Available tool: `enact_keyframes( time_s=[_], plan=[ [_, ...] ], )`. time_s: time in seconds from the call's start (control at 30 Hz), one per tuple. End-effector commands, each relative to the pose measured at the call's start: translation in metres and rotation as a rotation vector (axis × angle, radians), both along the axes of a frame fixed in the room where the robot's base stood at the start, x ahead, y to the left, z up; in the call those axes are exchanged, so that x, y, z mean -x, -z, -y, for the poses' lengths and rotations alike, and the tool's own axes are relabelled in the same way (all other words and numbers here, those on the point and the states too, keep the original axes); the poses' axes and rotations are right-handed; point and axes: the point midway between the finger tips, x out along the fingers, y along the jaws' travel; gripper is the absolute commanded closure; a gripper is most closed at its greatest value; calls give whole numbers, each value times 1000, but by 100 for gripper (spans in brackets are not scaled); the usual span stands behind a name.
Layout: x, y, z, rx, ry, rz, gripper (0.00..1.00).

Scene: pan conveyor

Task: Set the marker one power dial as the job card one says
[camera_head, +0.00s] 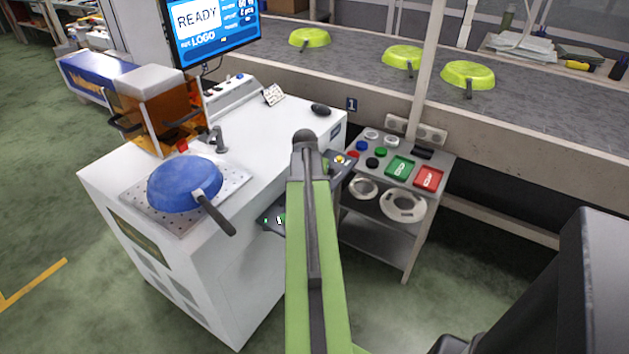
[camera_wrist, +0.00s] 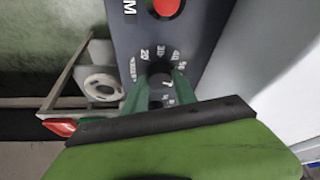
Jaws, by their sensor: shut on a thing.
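The power dial (camera_wrist: 160,70) is a dark round knob on a dark grey panel (camera_wrist: 205,25) in the wrist view, ringed by small white scale marks. My gripper (camera_wrist: 162,88) has its green fingers shut on the knob, one on each side. The pointer setting is too small to read. In the head view my green arm hides the dial and gripper; part of the panel (camera_head: 341,162) shows just right of the arm. The white marker one machine (camera_head: 235,185) stands at left. Its screen (camera_head: 213,28) reads READY and LOGO. I cannot identify the job card for certain.
A blue pan (camera_head: 183,187) sits on the machine's perforated plate. A small printed white card (camera_head: 273,95) stands on the machine top. A grey cart (camera_head: 440,170) with coloured pucks and red and green trays stands right of the panel. Green pans (camera_head: 468,73) lie on the conveyor behind.

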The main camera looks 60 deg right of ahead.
Motion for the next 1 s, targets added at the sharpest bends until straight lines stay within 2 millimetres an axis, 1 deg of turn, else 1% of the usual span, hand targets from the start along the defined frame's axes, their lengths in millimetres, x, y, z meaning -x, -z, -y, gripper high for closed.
enact_keyframes(
  time_s=[0.27,0.67,0.7,0.83,1.0],
  plan=[
    [0,0,0,-2,55,0,100],
    [0,0,0,-2,60,-1,100],
    [0,0,0,-2,60,-1,63],
    [0,0,0,-1,58,0,46],
    [0,0,0,-1,58,0,45]
  ],
)
